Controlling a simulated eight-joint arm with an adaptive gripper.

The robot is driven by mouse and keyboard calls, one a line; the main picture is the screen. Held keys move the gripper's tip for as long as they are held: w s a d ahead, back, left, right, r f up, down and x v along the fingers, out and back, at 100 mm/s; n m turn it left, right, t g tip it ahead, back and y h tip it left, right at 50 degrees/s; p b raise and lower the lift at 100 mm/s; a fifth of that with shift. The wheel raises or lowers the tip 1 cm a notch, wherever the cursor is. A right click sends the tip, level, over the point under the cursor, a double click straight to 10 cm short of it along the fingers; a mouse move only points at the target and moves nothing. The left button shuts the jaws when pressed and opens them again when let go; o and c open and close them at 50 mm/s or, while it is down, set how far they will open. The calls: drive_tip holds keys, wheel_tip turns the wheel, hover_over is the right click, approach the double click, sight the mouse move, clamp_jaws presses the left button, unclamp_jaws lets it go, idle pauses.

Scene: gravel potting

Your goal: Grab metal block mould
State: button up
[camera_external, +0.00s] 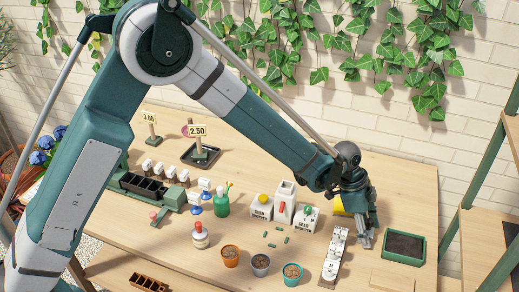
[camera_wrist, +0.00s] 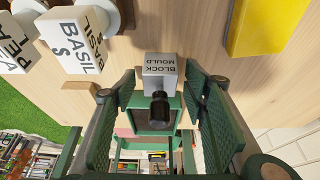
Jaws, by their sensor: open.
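The metal block mould (camera_wrist: 160,68) shows in the wrist view as a small grey block with a "BLOCK MOULD" label and a black round-ended handle. My gripper (camera_wrist: 162,88) is open, with one green finger on each side of the mould in that view. Gaps show between the mould and both fingers. In the external view my gripper (camera_external: 364,240) is low over the right part of the table, between the rack of white labels and the dark tray.
White labelled blocks (camera_wrist: 76,38) and a yellow object (camera_wrist: 268,22) lie near in the wrist view. In the external view, a rack of white labels (camera_external: 334,256) stands left of my gripper and a dark tray (camera_external: 404,246) right. Small pots (camera_external: 292,273) stand in front.

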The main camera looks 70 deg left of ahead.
sight(371, 220)
idle(0.4)
drive_tip(key=c, duration=1.1)
drive_tip(key=shift+r, duration=0.15)
drive_tip(key=shift+r+p, duration=0.55)
drive_tip(key=shift+r, duration=4.3)
